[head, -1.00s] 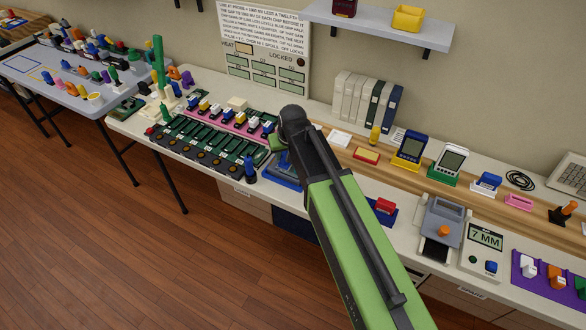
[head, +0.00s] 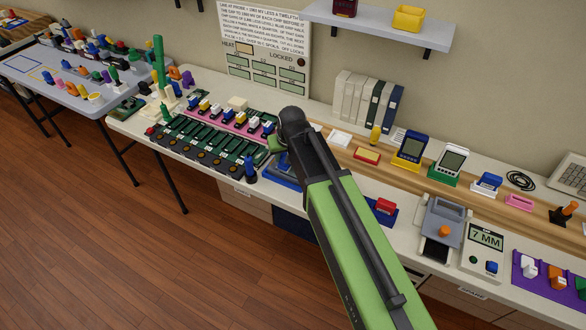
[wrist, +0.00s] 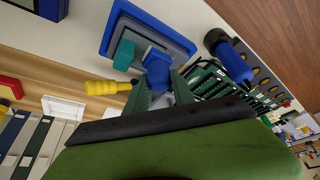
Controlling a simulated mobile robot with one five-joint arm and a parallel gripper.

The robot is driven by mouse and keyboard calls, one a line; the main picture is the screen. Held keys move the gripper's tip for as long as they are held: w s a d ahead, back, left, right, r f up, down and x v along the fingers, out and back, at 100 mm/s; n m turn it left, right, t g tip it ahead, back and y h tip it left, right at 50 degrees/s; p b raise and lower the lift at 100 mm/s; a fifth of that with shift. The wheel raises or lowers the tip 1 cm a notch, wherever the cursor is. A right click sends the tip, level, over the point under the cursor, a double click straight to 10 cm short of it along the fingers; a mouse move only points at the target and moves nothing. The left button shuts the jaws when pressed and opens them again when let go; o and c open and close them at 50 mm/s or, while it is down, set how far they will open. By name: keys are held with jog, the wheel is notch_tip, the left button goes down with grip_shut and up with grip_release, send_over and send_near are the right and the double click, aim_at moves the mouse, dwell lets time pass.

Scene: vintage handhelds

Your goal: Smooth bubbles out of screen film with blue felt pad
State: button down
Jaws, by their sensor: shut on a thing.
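My gripper (wrist: 160,88) is shut on a blue block-like piece (wrist: 157,68), which looks like the felt pad. Its underside is hidden. It is over or against the near edge of a grey device in a blue tray (wrist: 109,22); I cannot tell if they touch. A teal block (wrist: 124,54) sits beside the pad on the device. The screen film and any bubbles cannot be made out. In the head view, my arm covers most of this spot; only part of the blue tray (head: 283,181) and a bit of my gripper (head: 277,144) show.
A blue cylinder with a dark end (head: 249,170) stands left of the tray, beside rows of green boards (head: 205,140). A yellow upright piece (head: 375,134), a red-and-yellow box (head: 366,155) and handhelds on stands (head: 410,148) are to the right. Binders (head: 368,103) stand behind.

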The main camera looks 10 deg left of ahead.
jog(key=shift+w, duration=0.1)
jog(key=shift+w+d, duration=0.25)
jog(key=shift+w, duration=0.55)
jog(key=shift+s+a, duration=0.2)
jog(key=shift+s, duration=0.75)
jog(key=shift+w, duration=0.1)
jog(key=shift+w+d+r, duration=0.1)
jog(key=shift+w+d, duration=0.15)
jog(key=shift+w, duration=0.7)
